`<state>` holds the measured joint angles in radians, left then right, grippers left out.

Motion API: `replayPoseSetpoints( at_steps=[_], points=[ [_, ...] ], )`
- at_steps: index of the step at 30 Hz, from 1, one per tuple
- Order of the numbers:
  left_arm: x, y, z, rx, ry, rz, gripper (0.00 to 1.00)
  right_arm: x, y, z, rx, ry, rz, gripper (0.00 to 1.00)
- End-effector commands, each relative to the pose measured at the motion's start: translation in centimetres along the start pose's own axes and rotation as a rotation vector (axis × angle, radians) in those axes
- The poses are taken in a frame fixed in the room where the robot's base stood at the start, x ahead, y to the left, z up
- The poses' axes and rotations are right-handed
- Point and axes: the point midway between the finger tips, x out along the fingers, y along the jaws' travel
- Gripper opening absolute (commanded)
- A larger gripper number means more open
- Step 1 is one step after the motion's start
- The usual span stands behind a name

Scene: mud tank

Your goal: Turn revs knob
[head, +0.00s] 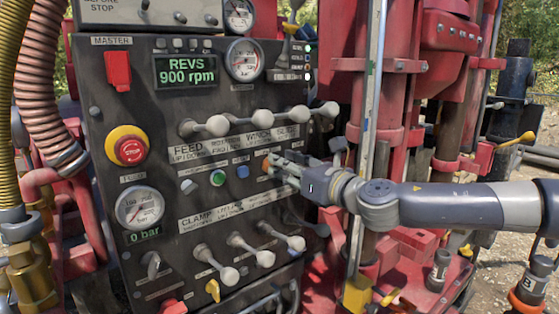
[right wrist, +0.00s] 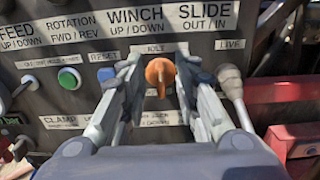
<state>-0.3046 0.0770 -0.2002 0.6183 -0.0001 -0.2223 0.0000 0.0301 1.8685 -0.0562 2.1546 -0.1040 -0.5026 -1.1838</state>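An orange knob (right wrist: 160,73) sits on the dark control panel (head: 150,97), and a bit of it shows in the head view (head: 266,166). My right gripper (head: 276,167) reaches in from the right at the panel. In the right wrist view its two fingers (right wrist: 158,66) stand open on either side of the knob, with a gap visible on both sides. Contact with the panel cannot be told. The green display (head: 185,71) reads REVS 900 rpm. My left gripper is not in view.
A green button (head: 217,178) and a blue button (head: 242,171) sit left of the knob. White-knobbed levers (head: 261,116) stick out above, and more levers (head: 265,258) below. A red emergency stop (head: 128,148) is at left. Red machinery (head: 400,80) stands at right.

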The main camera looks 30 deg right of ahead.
Motion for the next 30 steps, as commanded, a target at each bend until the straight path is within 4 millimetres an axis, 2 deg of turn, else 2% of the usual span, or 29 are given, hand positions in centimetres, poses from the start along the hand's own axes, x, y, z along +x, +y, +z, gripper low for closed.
replayPoseSetpoints(
  at_steps=[4,12,18,26,27,30],
  points=[
    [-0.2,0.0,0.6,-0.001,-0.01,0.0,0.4,0.9,-0.1,0.0,-0.005,0.004,-0.003,0.29],
    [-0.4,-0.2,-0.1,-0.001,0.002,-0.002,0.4,2.1,-0.1,0.0,-0.002,0.002,-0.001,0.29],
    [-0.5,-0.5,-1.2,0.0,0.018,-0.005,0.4,2.5,0.0,0.1,-0.002,-0.001,0.0,0.29],
    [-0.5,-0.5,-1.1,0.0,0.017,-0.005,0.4,2.5,0.0,0.1,-0.002,-0.001,0.0,0.29],
    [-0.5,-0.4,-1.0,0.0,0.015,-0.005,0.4,2.5,0.0,0.1,-0.002,-0.001,0.0,0.27],
    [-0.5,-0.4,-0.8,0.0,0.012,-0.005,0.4,2.5,0.0,0.1,-0.002,-0.001,0.0,0.04]
  ],
)
